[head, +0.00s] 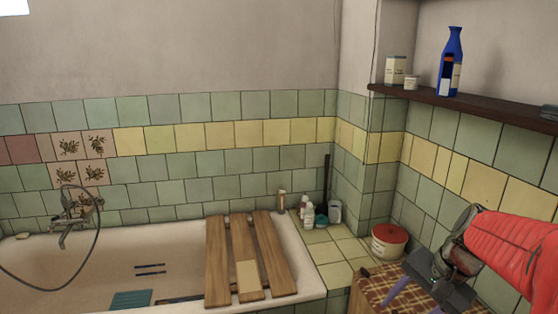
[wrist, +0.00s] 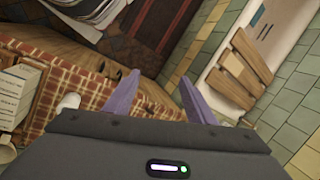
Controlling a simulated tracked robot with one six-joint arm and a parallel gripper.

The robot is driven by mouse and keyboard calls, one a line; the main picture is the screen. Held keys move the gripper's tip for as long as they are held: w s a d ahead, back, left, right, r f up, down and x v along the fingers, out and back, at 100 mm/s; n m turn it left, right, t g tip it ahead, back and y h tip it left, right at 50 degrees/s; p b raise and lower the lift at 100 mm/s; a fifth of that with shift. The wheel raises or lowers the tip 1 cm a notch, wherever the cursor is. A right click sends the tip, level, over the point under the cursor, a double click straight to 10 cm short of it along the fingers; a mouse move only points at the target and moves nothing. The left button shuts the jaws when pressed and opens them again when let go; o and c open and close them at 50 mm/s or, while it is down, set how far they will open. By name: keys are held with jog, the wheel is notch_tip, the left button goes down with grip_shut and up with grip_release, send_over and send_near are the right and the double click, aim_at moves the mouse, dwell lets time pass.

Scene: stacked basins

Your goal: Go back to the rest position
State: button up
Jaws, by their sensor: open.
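My gripper (wrist: 160,98) shows in the wrist view with its two purple fingers spread apart and nothing between them. In the head view my gripper (head: 428,290) is at the lower right, at the end of my red-sleeved arm. It hangs over a piece of furniture with a red checked cloth (head: 378,279). The checked cloth (wrist: 75,82) also lies below the gripper on the left of the wrist view. The fingertips look clear of everything. No basins can be made out in either view.
A bathtub (head: 312,277) with a wooden slat rack (head: 216,262) stands left of the gripper. A red-lidded tub (head: 389,241) sits in the corner close by. Bottles (head: 308,215) stand on the tiled ledge. A dark shelf (head: 470,103) holds a blue bottle (head: 450,62).

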jog(key=s+a+r+n+t+h, duration=0.3)
jog(key=s+a+n, duration=0.7)
jog(key=s, duration=0.3)
jog(key=shift+s+a, duration=0.3)
jog(key=shift+a, duration=0.15)
